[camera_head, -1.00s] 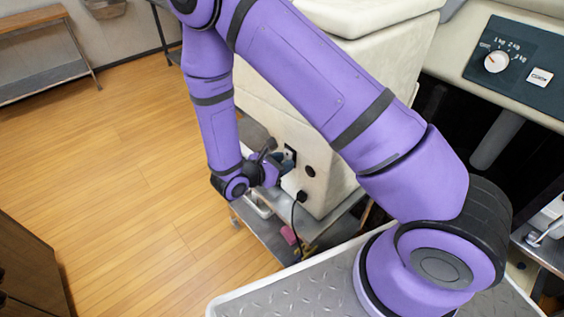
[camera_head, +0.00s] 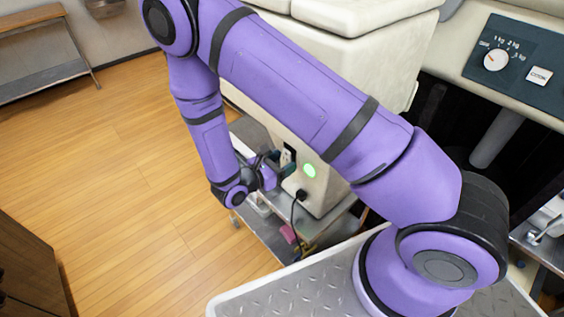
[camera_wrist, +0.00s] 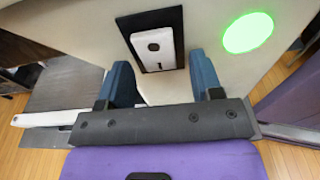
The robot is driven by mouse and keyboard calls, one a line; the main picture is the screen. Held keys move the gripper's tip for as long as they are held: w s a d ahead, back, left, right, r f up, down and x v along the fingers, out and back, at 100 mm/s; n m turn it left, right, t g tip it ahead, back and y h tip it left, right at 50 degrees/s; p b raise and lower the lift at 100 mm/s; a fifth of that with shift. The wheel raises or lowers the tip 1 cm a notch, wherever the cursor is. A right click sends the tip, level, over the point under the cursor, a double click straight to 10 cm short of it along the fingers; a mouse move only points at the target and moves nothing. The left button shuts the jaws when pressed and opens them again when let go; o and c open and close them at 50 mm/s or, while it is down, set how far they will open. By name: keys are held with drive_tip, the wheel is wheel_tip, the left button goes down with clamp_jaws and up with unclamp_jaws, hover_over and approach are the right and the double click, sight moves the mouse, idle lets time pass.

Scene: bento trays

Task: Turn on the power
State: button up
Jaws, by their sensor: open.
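The power switch (camera_wrist: 153,47) is a white rocker in a black frame on the side of a cream machine (camera_head: 327,190). It fills the upper middle of the wrist view, and the head view shows it small (camera_head: 289,156). A round lamp (camera_wrist: 248,32) beside the switch glows green; it also shows in the head view (camera_head: 309,170). My gripper (camera_wrist: 166,80) is open and empty, its two blue fingers apart just below the switch in the wrist view. I cannot tell whether a finger touches the panel.
A black plug with a cord (camera_head: 300,196) sits low on the machine. A metal shelf (camera_head: 268,233) with small items stands beneath it. A control panel with a dial (camera_head: 497,60) is at the upper right. The wooden floor at left is clear.

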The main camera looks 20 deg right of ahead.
drive_tip(key=v, duration=1)
drive_tip(key=shift+a, duration=0.4)
drive_tip(key=shift+s, duration=0.2)
